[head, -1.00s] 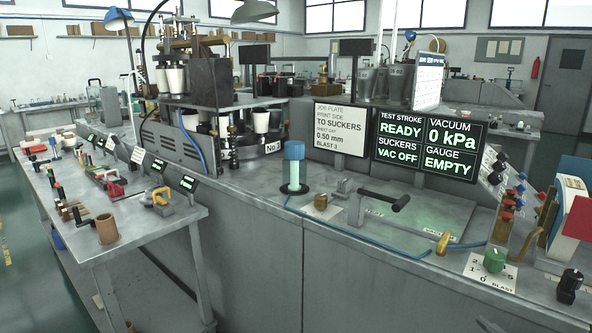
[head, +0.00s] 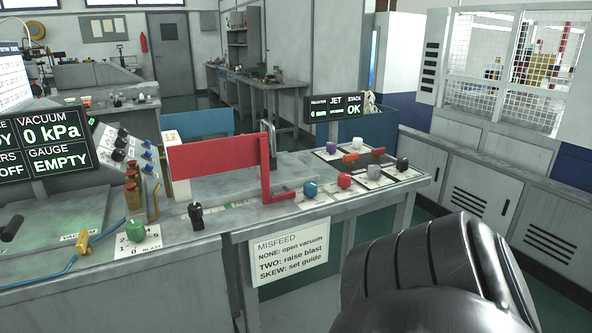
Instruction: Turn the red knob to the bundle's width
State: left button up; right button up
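A red knob (head: 345,180) stands on a small white label plate near the front edge of the side table, between a blue knob (head: 310,189) and a white knob (head: 373,172). A red upright panel (head: 218,154) with a red arm at its right end stands left of the knobs, in front of a blue panel (head: 205,122). I cannot make out a bundle or its width. A dark, glossy part of my own arm fills the lower right. Neither of my grippers shows.
A small display (head: 335,108) reading "STACK OK" rises behind. A green blast dial (head: 136,231) sits at left. Grey cabinets line the right.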

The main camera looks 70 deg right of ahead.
aim_at(344, 179)
jog(key=z, duration=1.15)
jog(key=i+l+z, duration=0.1)
jog(key=l, duration=0.3)
jog(key=i+l+z, duration=0.15)
jog(key=l, duration=0.25)
jog(key=k, duration=0.05)
